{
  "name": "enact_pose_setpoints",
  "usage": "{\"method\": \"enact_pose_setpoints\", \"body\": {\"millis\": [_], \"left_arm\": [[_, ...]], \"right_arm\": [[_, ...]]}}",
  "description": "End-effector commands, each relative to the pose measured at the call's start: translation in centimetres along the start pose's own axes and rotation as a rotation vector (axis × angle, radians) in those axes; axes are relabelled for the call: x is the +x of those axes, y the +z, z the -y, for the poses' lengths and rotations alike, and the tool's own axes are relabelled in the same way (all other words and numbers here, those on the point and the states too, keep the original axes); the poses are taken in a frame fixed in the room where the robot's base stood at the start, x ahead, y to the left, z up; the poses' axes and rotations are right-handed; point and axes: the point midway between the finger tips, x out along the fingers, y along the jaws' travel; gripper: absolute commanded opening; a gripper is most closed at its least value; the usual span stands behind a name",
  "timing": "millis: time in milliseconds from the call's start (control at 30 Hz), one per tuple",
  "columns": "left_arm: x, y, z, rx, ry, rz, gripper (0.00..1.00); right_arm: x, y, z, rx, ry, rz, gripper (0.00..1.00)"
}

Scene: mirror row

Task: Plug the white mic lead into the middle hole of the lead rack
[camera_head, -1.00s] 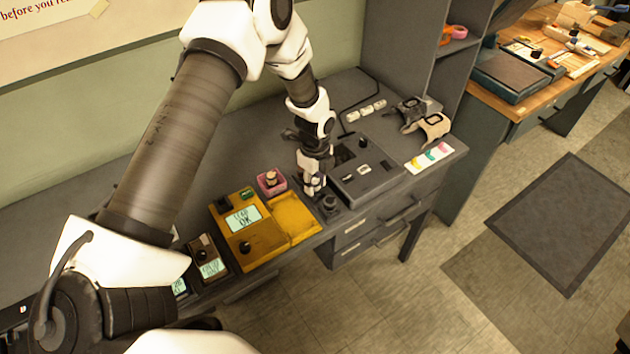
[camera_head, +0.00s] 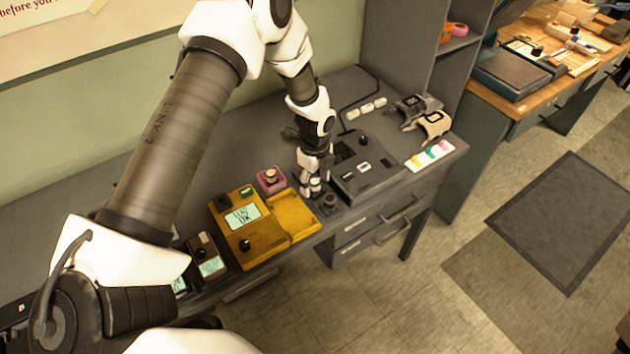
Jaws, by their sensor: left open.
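My left gripper (camera_head: 316,188) points down, open, low over the grey desk between the yellow device and a dark grey box. A small whitish piece shows at its fingertips. I cannot tell whether it is a plug or part of the fingers. The dark grey box (camera_head: 380,182) just right of the gripper has dark openings and small white pieces on top; I cannot tell for sure that it is the lead rack. I cannot pick out the white mic lead with certainty; my arm and gripper hide part of the desk. My right gripper is not in view.
A yellow device (camera_head: 268,238) with a lit display stands left of the gripper, a pink box (camera_head: 271,180) behind it. A black knob-like part (camera_head: 328,203) is close by the fingertips. Two clamp-like holders (camera_head: 432,125) and a colour card (camera_head: 430,156) lie at the right.

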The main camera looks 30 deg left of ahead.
Motion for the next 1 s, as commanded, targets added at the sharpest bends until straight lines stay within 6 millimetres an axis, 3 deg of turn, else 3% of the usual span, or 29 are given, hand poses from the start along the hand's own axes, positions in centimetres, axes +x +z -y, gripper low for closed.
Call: {"method": "enact_pose_setpoints", "body": {"millis": [400, 500, 1000], "left_arm": [[-9.4, 0.0, 0.1, 0.0, -0.003, 0.0, 0.63], [-10.8, 0.0, 0.0, 0.0, -0.001, 0.0, 0.63], [-11.6, 0.0, 0.0, 0.0, 0.0, 0.0, 0.63]], "right_arm": [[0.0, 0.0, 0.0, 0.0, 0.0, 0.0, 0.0], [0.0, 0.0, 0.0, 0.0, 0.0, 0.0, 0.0], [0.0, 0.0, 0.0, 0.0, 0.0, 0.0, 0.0]]}}
